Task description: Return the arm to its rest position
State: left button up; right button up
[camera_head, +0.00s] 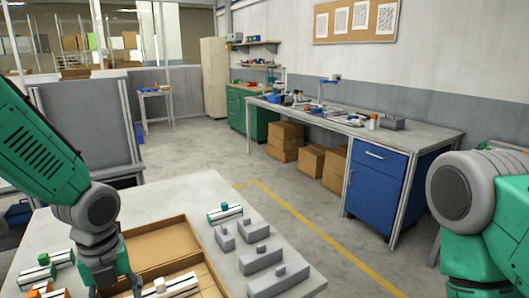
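My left arm, green and grey, comes in from the left. Its gripper (115,286) hangs down over the near end of the table, by the left edge of the brown tray. Its fingers look spread with nothing seen between them, but the tips are partly cut off by the bottom edge of the view. My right arm (463,205) is folded at the right edge, and its gripper is out of view.
The pale table (200,200) holds a divided brown tray (165,240) with a white part (172,285) in it. Several grey blocks (262,258) stand right of the tray. Parts with green and orange pieces (45,265) lie at left. A workbench (380,137) stands behind.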

pick_arm(q)
jog(key=s+d+f+n+h, duration=0.1)
jog(key=s+f+n, duration=1)
jog(key=f+n, duration=0.4)
jog(key=s+a+f+n, duration=0.2)
jog(key=s+f+n, duration=0.2)
jog(key=s+n, duration=0.3)
jog(key=s+a+f+n, duration=0.1)
jog(key=s+f+n, duration=0.3)
jog(key=s+n, duration=0.4)
jog(key=shift+m+t+y, duration=0.3)
jog(key=shift+m+y, duration=0.1)
jog(key=shift+y, duration=0.1)
jog(key=w+f+b, duration=0.1)
jog(key=f+b, duration=0.2)
jog(key=w+d+f+b, duration=0.1)
jog(key=b, duration=0.1)
jog(key=shift+w+f, duration=0.3)
pick_arm(e)
jog(key=f, duration=0.4)
jog(key=shift+s+f, duration=0.3)
jog(key=shift+f, duration=0.1)
pick_arm(q)
jog(key=shift+w+a, duration=0.1)
jog(key=shift+a, duration=0.05)
